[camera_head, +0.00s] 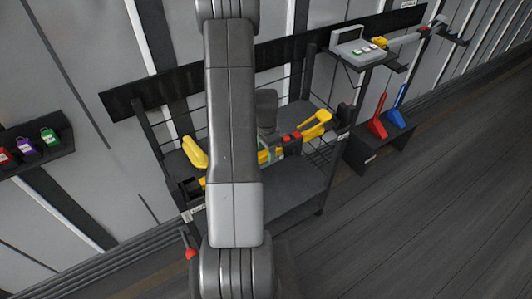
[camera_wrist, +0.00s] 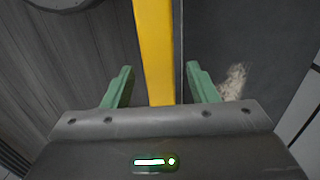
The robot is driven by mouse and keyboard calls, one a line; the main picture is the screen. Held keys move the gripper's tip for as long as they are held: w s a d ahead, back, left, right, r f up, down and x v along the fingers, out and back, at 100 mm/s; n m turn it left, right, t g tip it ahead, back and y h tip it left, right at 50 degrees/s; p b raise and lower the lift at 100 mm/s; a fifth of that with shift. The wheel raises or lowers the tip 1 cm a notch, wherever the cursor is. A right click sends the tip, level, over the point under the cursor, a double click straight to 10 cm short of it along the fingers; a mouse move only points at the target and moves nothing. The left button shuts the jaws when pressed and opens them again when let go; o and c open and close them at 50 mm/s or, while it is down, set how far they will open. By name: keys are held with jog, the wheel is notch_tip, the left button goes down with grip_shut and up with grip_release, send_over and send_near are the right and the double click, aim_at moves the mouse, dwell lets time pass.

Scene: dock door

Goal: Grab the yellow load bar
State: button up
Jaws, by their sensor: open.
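The yellow load bar (camera_head: 265,156) lies across the front of a dark wire rack in the head view, with yellow levers and red parts along it. My arm hides part of it. In the wrist view a yellow length (camera_wrist: 154,45), which looks like this bar, runs from the top edge down between my fingers. My gripper (camera_wrist: 159,68) is open, with one green finger on each side of the yellow length and a visible gap to both. I cannot tell how far it is in depth. In the head view my gripper (camera_head: 267,138) is mostly hidden behind my arm.
The rack (camera_head: 285,190) stands against the ribbed wall. A shelf (camera_head: 40,150) with red, purple and green padlocks hangs at left. At right are a grey case (camera_head: 350,38), a dark bench (camera_head: 365,155), and red (camera_head: 377,126) and blue (camera_head: 395,118) tools. The floor at right is clear.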

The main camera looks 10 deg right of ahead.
jog(key=shift+f, duration=0.3)
grip_shut()
jog(key=shift+r, duration=0.15)
